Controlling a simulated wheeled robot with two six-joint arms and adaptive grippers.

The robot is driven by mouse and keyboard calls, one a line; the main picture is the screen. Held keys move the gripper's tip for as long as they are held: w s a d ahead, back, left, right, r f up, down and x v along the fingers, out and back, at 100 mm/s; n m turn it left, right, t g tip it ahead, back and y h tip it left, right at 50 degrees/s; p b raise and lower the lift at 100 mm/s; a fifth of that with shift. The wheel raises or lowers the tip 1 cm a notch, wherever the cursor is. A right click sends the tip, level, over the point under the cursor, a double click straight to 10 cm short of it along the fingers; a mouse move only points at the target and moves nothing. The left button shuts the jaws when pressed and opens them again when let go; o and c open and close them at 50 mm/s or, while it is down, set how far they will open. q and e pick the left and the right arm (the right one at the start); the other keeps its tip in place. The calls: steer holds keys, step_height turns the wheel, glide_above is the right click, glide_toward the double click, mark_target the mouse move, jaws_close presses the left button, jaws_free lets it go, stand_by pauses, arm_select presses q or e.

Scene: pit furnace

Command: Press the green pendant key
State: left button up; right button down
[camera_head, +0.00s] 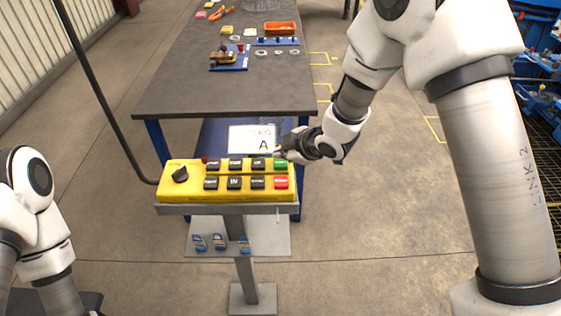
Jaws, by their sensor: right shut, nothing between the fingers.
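The yellow pendant box (226,190) lies on a grey stand in the middle of the camera_head view. The green key (281,163) is at the right end of its far row, with a red key (281,182) nearer to me below it. Several black keys and a black rotary knob (180,174) fill the rest of the panel. My right gripper (282,153) is shut and empty, its tip just beyond the green key's far edge. I cannot tell whether it touches the key. My left arm shows at the left edge, but its gripper is out of view.
A dark-topped workbench (170,92) stands behind the pendant, with an orange tray (279,29) and small parts on it. A black cable (97,90) runs down to the pendant's left end.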

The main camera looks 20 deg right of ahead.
mark_target(282, 163)
stand_by(0.4)
steer(key=shift+f+b, duration=0.35)
steer(key=shift+f, duration=0.1)
steer(key=shift+f+b, duration=0.35)
steer(key=shift+f, duration=0.1)
stand_by(0.4)
stand_by(0.4)
steer(key=shift+r+p, duration=0.75)
steer(key=shift+r, duration=0.15)
step_height(282, 163, up, 5)
steer(key=p, duration=0.4)
